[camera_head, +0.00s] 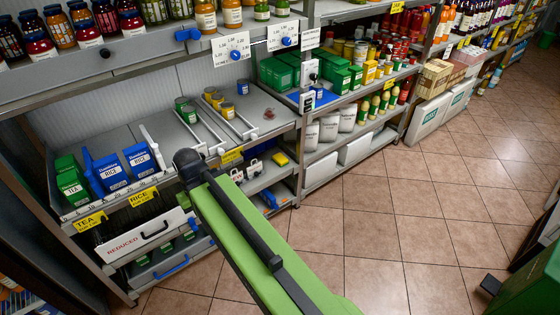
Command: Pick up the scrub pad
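I cannot pick out the scrub pad with certainty. A small, flat reddish-brown item (269,114) lies alone on the grey shelf, right of the small cans; it is too small to name. A yellow item (280,159) lies on the lower shelf, also too small to name. My green arm reaches up from the bottom of the view to a black joint in front of the shelf front. My gripper does not show beyond that joint, so its fingers and anything in them are hidden.
Blue rice boxes (110,172) and a green tea box (72,187) stand on the left of the shelf. Small cans (217,99) stand between thin dividers. Dial boards (232,50) hang from the upper shelf edge. The tiled floor (400,240) is clear to the right.

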